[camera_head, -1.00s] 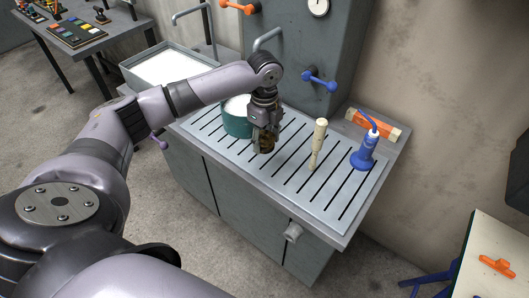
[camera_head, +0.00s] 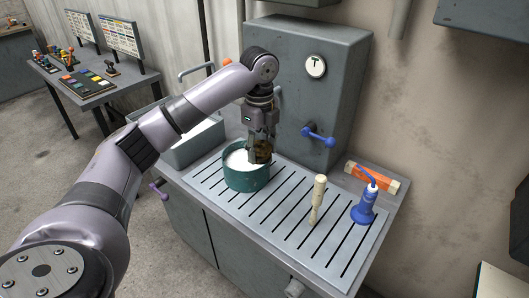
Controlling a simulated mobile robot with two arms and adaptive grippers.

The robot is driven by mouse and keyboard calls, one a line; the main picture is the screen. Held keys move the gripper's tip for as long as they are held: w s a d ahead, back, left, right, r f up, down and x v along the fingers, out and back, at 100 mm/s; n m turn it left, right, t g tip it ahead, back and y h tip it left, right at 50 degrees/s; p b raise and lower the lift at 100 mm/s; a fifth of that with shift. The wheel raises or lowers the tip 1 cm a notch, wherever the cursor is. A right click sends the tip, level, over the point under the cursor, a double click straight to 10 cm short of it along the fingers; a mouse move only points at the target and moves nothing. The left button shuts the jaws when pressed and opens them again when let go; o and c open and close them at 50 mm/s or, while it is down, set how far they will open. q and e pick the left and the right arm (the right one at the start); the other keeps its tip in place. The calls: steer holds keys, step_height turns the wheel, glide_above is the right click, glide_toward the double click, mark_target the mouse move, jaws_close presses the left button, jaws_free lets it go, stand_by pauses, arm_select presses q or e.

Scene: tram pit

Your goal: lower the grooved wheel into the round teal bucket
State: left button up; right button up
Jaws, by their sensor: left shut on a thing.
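The round teal bucket (camera_head: 247,179) stands on the slotted metal drainboard, with white contents showing inside it. My left gripper (camera_head: 259,148) points down over the right part of the bucket's opening. It is shut on the grooved wheel (camera_head: 262,152), a small dark brown piece, partly hidden by the fingers. The wheel overlaps the bucket's opening in the picture, near its right rim. I cannot tell whether it touches the rim or the contents. My right gripper is not in view.
The slotted drainboard (camera_head: 290,222) also bears an upright pale wooden-handled tool (camera_head: 318,200) and a blue tool (camera_head: 364,207). An orange block (camera_head: 372,177) lies at the back right. A grey cabinet with a blue valve handle (camera_head: 318,135) rises behind. A sink (camera_head: 195,143) is at left.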

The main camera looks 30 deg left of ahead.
arm_select(q)
steer(key=w+a+f, duration=0.6)
steer(key=w+a, duration=0.3)
steer(key=a, duration=0.3)
steer(key=shift+a+f, duration=0.15)
steer(key=shift+f, duration=0.2)
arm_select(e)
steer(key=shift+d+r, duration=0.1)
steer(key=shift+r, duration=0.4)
arm_select(q)
steer(key=shift+f, duration=0.1)
steer(key=shift+f+b, duration=2.75)
steer(key=shift+f, duration=1.7)
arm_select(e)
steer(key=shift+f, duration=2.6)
